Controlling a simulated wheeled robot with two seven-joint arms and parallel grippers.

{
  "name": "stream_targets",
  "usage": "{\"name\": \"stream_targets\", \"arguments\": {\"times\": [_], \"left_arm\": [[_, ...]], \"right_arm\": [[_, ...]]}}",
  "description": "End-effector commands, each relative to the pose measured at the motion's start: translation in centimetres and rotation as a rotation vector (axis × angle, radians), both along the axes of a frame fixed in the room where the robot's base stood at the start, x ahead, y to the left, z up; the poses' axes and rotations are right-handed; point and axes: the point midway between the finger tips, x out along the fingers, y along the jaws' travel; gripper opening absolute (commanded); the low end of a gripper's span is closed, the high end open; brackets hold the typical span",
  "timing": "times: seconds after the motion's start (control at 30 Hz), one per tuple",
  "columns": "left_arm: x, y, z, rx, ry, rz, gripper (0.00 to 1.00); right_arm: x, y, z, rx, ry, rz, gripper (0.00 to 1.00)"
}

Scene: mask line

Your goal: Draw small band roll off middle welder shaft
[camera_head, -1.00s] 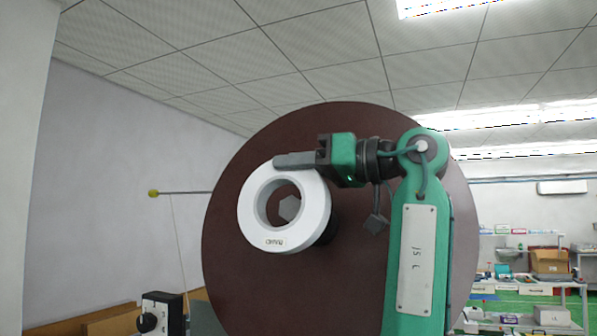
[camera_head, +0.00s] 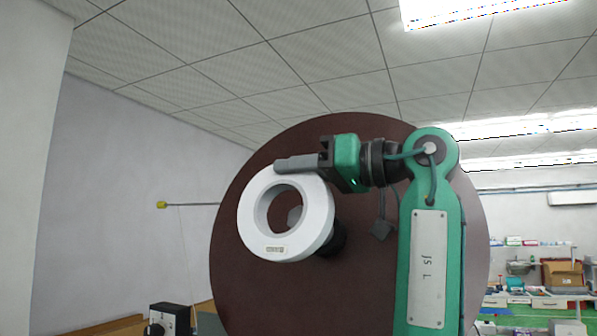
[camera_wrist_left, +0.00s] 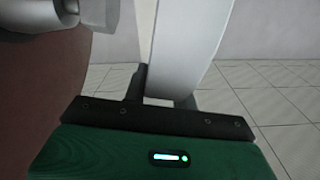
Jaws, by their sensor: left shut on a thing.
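The small band roll (camera_head: 312,235) is a thick white ring with a small label on its lower face. My left gripper (camera_head: 297,163) is shut on the top of its rim, and the roll hangs in front of a big dark brown disc (camera_head: 375,270). The grey shaft end (camera_head: 295,216) shows through the roll's hole. In the left wrist view the roll (camera_wrist_left: 185,45) sits between the fingers (camera_wrist_left: 158,90). A gap with wall behind it parts the roll from the grey shaft (camera_wrist_left: 50,18) at upper left. My right gripper is not in view.
A thin rod with a yellow tip (camera_head: 162,205) sticks out left of the disc. A black and white control box (camera_head: 170,318) stands at the lower left. A bench with boxes (camera_head: 540,285) is far off at right. Open air lies left of the roll.

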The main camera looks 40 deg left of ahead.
Motion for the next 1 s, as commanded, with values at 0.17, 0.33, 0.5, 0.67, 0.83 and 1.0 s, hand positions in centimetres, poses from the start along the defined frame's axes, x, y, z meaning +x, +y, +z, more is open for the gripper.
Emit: {"name": "stream_targets", "arguments": {"times": [0.17,0.33,0.5,0.67,0.83,1.0], "left_arm": [[-1.1,-0.3,-1.0,0.0,-0.002,0.0,0.03],[-2.2,-0.6,-1.7,0.0,-0.002,-0.001,0.03],[-3.4,-0.9,-2.3,0.0,-0.002,-0.001,0.03],[-4.3,-1.1,-2.8,0.0,-0.002,-0.001,0.03],[-4.7,-1.1,-2.8,0.0,0.0,-0.001,0.03],[-4.7,-1.1,-2.8,0.0,0.0,0.0,0.03]], "right_arm": [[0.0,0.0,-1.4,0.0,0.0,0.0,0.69],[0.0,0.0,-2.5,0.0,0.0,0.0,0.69],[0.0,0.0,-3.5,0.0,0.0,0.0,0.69],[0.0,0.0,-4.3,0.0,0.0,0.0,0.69],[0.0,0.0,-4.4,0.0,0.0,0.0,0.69],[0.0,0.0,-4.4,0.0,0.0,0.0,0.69]]}}
